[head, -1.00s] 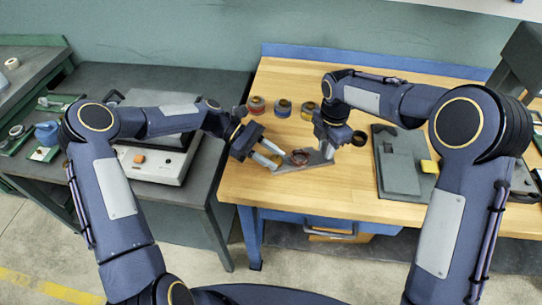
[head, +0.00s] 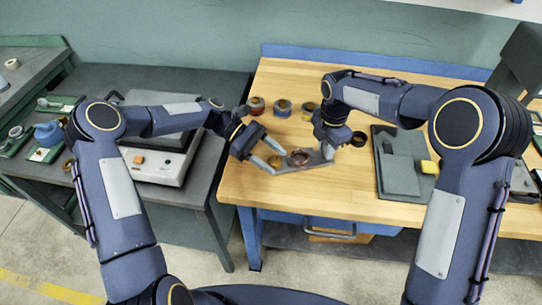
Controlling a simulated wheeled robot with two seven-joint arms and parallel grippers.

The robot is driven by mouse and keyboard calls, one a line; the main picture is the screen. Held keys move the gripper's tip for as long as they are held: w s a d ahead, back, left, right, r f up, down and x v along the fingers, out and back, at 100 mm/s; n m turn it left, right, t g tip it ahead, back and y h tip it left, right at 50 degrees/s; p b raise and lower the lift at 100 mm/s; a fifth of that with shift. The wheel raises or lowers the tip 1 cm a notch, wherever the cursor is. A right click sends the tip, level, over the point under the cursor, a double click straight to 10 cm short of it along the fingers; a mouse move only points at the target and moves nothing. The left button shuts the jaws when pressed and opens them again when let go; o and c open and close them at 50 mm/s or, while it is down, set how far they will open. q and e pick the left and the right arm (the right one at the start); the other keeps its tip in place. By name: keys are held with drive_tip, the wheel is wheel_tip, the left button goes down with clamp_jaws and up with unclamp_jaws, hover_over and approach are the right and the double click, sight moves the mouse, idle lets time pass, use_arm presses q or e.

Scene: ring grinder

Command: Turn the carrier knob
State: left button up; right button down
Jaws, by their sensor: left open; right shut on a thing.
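The carrier (head: 312,165) is a grey flat piece on the wooden bench, with a dark reddish round part, seemingly the knob (head: 299,157), on it. My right gripper (head: 326,148) is shut on the carrier at its right end. My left gripper (head: 271,156) is open, with its two fingers spread just left of the round part. A small yellowish-brown piece (head: 275,162) shows between the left fingers. The small scale hides whether the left fingers touch anything.
Several round containers, including a red-brown one (head: 256,105), stand at the back of the bench. A dark ring (head: 358,138) lies right of my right gripper. A grey fixture (head: 400,170) with a yellow block stands further right. The bench front is clear.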

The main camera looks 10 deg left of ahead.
use_arm(q)
drive_tip(key=shift+a+r, duration=0.1)
drive_tip(key=v, duration=1.1)
drive_tip(key=shift+w+a, duration=0.15)
drive_tip(key=shift+a, duration=0.25)
drive_tip(key=shift+r, duration=0.1)
drive_tip(key=shift+d+r+m, duration=0.1)
drive_tip(key=shift+d+m, duration=0.2)
drive_tip(key=s+d+r+m+y, duration=0.35)
drive_tip(key=d+m+y, duration=0.4)
drive_tip(key=m, duration=0.35)
drive_tip(key=m+t+y, duration=0.5)
drive_tip(key=m, duration=0.5)
approach(276, 160)
drive_tip(key=f, duration=0.8)
drive_tip(key=shift+w+f, duration=0.2)
drive_tip(key=shift+f, duration=0.15)
